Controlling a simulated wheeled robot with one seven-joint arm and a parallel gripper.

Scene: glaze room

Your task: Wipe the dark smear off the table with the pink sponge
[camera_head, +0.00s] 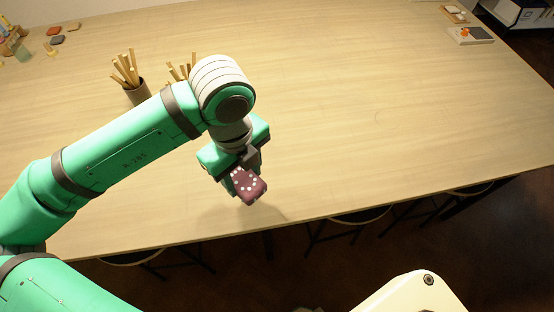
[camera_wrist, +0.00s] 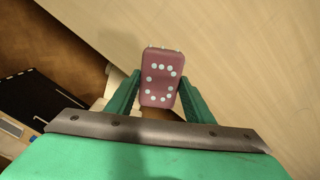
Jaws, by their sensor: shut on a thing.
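My gripper (camera_head: 237,172) is shut on the pink sponge (camera_head: 249,186), a dark pink block with pale dots. In the head view it is over the front part of the wooden table (camera_head: 350,120), and a soft shadow lies beside it. In the wrist view the sponge (camera_wrist: 161,78) sits between the two green fingers of my gripper (camera_wrist: 160,98). I cannot tell whether the sponge touches the table. No dark smear shows on the visible tabletop; my arm hides part of it.
A cup of wooden sticks (camera_head: 136,92) stands behind my arm, with more sticks (camera_head: 180,72) next to it. Stools (camera_head: 360,215) stand under the front edge. The table's middle and right are clear.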

